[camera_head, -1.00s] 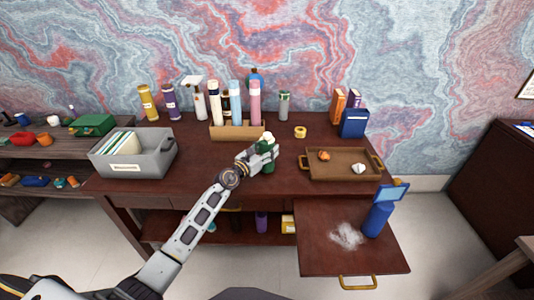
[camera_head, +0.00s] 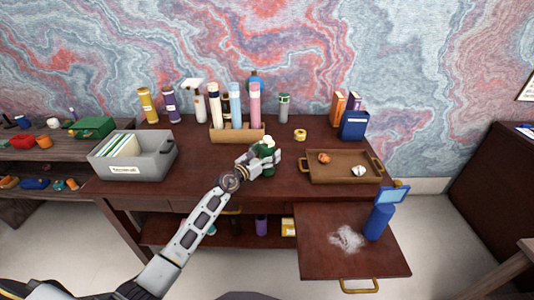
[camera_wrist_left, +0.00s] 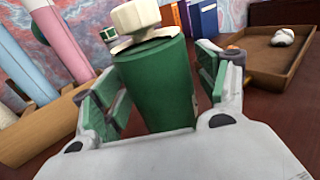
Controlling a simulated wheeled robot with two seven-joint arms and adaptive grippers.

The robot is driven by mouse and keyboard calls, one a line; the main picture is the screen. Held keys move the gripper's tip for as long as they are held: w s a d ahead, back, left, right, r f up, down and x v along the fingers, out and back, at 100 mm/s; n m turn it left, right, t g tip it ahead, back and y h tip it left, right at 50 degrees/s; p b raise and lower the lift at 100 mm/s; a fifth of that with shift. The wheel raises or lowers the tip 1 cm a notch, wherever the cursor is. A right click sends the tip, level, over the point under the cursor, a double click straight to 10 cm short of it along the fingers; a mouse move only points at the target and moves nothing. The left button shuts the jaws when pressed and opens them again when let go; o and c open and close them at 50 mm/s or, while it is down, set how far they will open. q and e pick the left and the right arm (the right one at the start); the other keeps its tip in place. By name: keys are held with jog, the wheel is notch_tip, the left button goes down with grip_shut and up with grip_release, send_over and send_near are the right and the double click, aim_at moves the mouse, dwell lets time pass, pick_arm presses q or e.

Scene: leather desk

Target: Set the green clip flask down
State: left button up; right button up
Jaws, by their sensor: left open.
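The green clip flask (camera_head: 268,148) stands on the dark desk, upright, with a cream cap. In the left wrist view the flask (camera_wrist_left: 158,85) fills the middle, between the two fingers. My left gripper (camera_head: 265,160) is open around the flask; in the wrist view a gap shows between the flask and the left finger, and the right finger is close beside it. The flask's base is hidden by the gripper. My right gripper is not seen.
A wooden rack (camera_head: 237,135) with several tall bottles stands behind. A wooden tray (camera_head: 343,179) is to the right, a grey file box (camera_head: 133,165) to the left. A yellow tape ring (camera_head: 300,134) lies nearby.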

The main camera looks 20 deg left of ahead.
pick_arm(q)
jog(key=shift+r, duration=0.15)
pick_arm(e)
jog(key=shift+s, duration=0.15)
pick_arm(q)
jog(key=shift+s, duration=0.1)
jog(key=shift+p+v, duration=0.3)
jog(key=shift+v, duration=5.6)
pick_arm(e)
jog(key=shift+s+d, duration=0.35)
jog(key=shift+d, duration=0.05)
pick_arm(q)
jog(key=shift+a, duration=0.1)
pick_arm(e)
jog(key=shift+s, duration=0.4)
